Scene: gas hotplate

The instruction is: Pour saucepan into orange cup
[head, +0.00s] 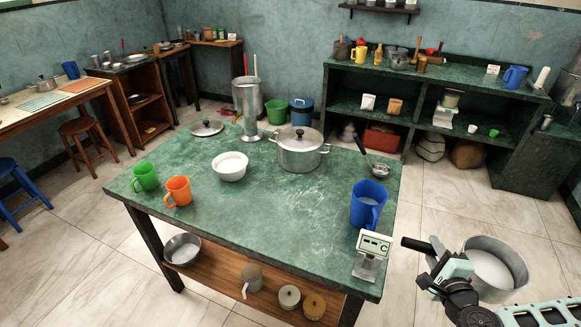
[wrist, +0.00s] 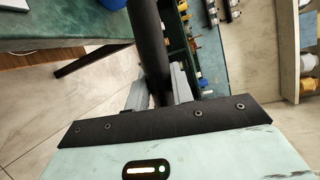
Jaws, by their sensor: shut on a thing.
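The metal saucepan (head: 512,262) is at the right of the head view, beyond the table's right edge, with pale white contents (head: 488,270) inside. It looks about level. My gripper (head: 437,252) is shut on its black handle (head: 416,245). The handle also shows in the wrist view (wrist: 150,40), running up between the fingers (wrist: 158,92); the pan's bowl is not seen there. The orange cup (head: 178,191) stands upright near the left front of the green table, apart from my gripper. The cup's inside is hard to make out.
On the green table (head: 255,225) are a green mug (head: 146,177), white bowl (head: 230,167), lidded pot (head: 299,152), blue jug (head: 366,205), ladle (head: 378,168) and scale (head: 371,256). The jug and scale stand between the saucepan and orange cup. The table's front middle is clear.

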